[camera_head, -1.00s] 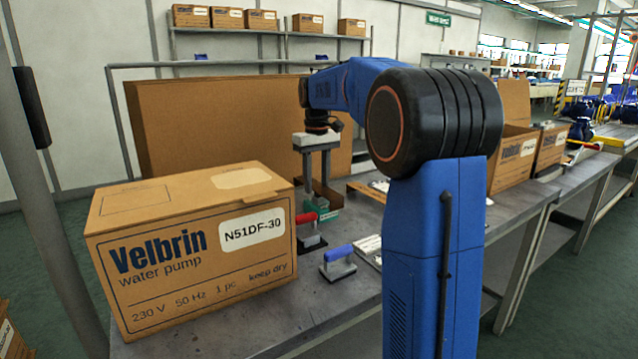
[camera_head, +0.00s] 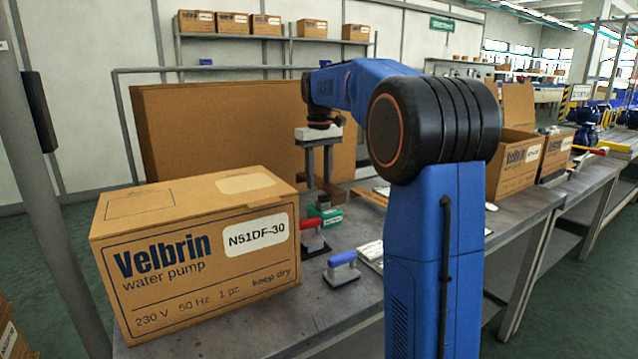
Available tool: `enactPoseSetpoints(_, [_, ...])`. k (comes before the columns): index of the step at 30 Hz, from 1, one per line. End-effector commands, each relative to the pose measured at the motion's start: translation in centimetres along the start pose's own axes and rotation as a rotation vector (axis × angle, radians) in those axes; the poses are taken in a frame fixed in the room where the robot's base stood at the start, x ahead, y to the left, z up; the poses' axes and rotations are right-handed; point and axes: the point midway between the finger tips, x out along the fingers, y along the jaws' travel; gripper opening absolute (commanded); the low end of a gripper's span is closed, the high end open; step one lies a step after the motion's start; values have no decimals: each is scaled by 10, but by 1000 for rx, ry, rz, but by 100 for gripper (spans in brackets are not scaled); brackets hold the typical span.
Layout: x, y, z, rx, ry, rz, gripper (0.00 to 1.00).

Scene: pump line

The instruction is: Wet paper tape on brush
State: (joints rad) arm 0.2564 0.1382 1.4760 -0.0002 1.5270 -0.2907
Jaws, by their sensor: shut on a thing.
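The bristles cannot be made out.
A large carton marked Velbrin (camera_head: 195,255) fills the left front. A tall brown cardboard sheet (camera_head: 220,130) stands behind. More cartons (camera_head: 518,165) are at right.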

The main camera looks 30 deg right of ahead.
Motion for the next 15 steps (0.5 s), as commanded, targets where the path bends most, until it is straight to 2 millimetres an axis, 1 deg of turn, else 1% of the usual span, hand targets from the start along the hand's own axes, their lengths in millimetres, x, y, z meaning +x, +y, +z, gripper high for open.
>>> enactPoseSetpoints(15, [-33,0,0,0,1,0,11])
